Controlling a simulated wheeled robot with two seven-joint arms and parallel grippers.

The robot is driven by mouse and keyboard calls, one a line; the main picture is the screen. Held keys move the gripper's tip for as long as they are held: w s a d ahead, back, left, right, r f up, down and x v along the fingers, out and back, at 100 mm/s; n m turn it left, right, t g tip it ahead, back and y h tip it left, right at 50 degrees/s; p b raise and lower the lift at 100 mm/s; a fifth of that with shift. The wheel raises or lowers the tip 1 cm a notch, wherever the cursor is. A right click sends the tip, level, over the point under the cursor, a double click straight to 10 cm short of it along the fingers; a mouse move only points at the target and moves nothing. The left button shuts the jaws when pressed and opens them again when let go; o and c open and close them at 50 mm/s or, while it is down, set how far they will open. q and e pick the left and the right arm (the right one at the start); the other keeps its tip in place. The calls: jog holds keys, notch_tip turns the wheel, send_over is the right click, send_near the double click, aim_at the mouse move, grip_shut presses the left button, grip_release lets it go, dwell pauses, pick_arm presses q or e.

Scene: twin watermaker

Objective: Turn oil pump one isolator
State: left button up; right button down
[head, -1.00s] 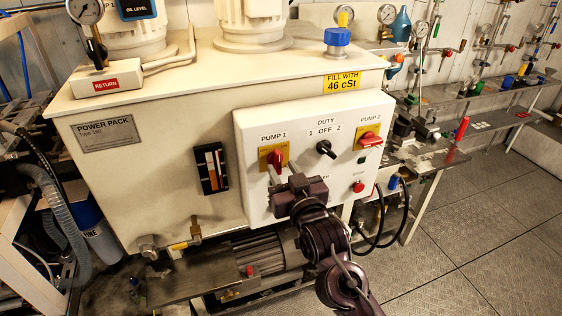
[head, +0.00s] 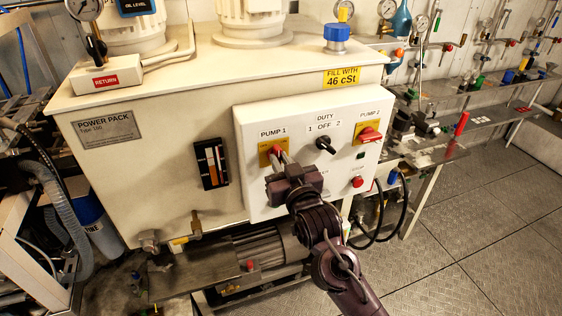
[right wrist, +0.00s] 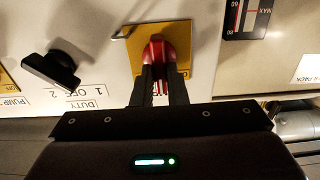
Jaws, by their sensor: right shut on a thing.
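The pump 1 isolator (right wrist: 156,50) is a red rotary handle on a yellow plate (right wrist: 176,40) under the PUMP 1 label. In the right wrist view its red handle lies between the two dark fingers of my right gripper (right wrist: 158,82), which is shut on it. In the head view my right gripper (head: 279,164) reaches the yellow plate (head: 265,157) from below and hides much of the handle. My left gripper is in neither view.
The white control panel (head: 350,108) also carries a black duty switch (head: 325,145), the red pump 2 isolator (head: 370,135) and a red stop button (head: 357,182). Below are a motor (head: 265,247) and hanging black hoses. Open floor lies to the right.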

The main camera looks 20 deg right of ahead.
jog(key=shift+n, duration=0.3)
jog(key=n+p, duration=0.2)
jog(key=n, duration=0.2)
jog(key=n+p, duration=0.3)
jog(key=n, duration=0.1)
jog(key=n+p, duration=0.2)
jog(key=n, duration=0.1)
jog(key=shift+a+n, duration=0.35)
jog(key=shift+n, duration=0.05)
jog(key=shift+f+n+p, duration=0.2)
jog(key=shift+n+p, duration=0.55)
jog(key=shift+n, duration=0.6)
jog(key=shift+f+n+p, duration=0.15)
jog(key=shift+n+p, duration=0.55)
jog(key=shift+n, duration=0.65)
jog(key=shift+f, duration=0.1)
